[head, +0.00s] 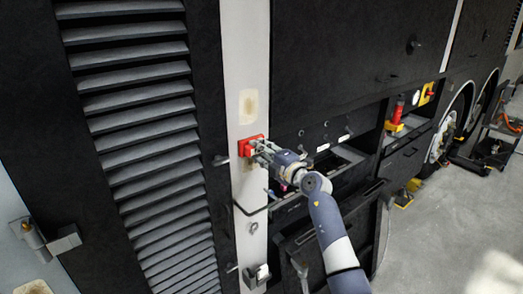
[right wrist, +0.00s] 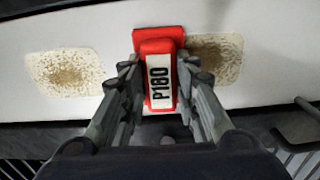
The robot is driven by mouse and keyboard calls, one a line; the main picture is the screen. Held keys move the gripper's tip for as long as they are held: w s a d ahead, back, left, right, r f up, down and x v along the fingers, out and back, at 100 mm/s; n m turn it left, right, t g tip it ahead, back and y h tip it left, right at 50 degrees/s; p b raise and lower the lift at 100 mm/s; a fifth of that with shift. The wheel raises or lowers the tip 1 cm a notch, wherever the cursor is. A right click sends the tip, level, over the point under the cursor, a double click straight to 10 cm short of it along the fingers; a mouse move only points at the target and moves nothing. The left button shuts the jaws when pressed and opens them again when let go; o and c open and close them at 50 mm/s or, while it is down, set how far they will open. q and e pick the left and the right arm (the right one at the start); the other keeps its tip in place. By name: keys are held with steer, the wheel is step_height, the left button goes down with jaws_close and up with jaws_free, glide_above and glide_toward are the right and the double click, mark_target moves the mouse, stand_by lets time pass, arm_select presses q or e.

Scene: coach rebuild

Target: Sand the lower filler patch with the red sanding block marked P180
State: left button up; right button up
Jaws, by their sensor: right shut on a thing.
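The red sanding block (head: 246,147) is in my right gripper (head: 262,149), at the pale vertical strip (head: 241,60). In the right wrist view the block (right wrist: 159,38) shows its P180 label, and the gripper's fingers (right wrist: 160,85) are shut on its sides. The upper filler patch (head: 249,106), tan and speckled, is bare above the block; it also shows in the right wrist view (right wrist: 64,73). The lower filler patch (right wrist: 217,58) shows beside the block, which covers its near edge. I cannot tell whether the block touches the surface.
A red bottle-like object (head: 398,108) stands farther right. The grey floor (head: 450,230) is clear at lower right.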

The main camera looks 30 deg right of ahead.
steer(key=shift+a+f+b, duration=0.2)
steer(key=shift+f+b, duration=0.2)
steer(key=shift+f, duration=0.05)
steer(key=shift+d+f+b, duration=0.1)
steer(key=shift+f+b, duration=0.35)
steer(key=shift+f, duration=0.9)
steer(key=shift+f+b, duration=1.85)
steer(key=shift+f, duration=1.75)
steer(key=shift+r+p, duration=0.2)
steer(key=shift+p, duration=0.4)
step_height(320, 180, up, 4)
steer(key=p, duration=0.4)
step_height(320, 180, up, 7)
steer(key=shift+f, duration=0.1)
